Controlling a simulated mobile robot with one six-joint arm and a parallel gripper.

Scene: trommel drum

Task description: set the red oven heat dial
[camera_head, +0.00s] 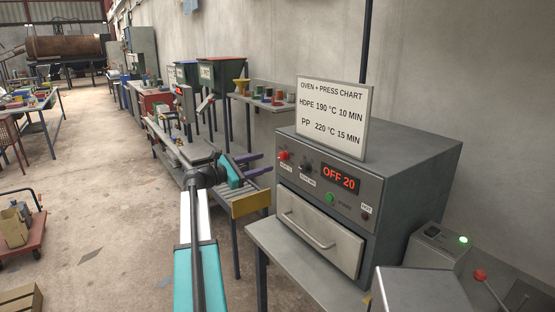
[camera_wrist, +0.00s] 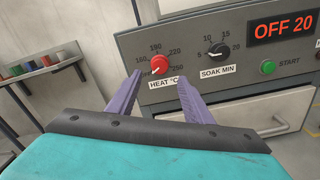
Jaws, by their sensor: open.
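The red heat dial (camera_head: 284,156) is at the upper left of the grey oven's front panel (camera_head: 350,195). In the wrist view the dial (camera_wrist: 159,65) sits above its "HEAT °C" label, inside a ring of temperature numbers including 190, 220 and 250. Its pale mark appears to point lower left. The oven display (camera_wrist: 284,27) reads "OFF 20". My gripper (camera_head: 265,163) is open and empty, to the left of the panel and facing it. In the wrist view its purple fingers (camera_wrist: 160,78) frame the dial from either side; I see no contact.
The black soak dial (camera_wrist: 218,50) and green start button (camera_wrist: 267,67) are right of the heat dial. The oven drawer handle (camera_head: 308,230) juts out below. A chart sign (camera_head: 332,115) stands on the oven. A shelf of coloured pots (camera_head: 265,100) is behind my gripper.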

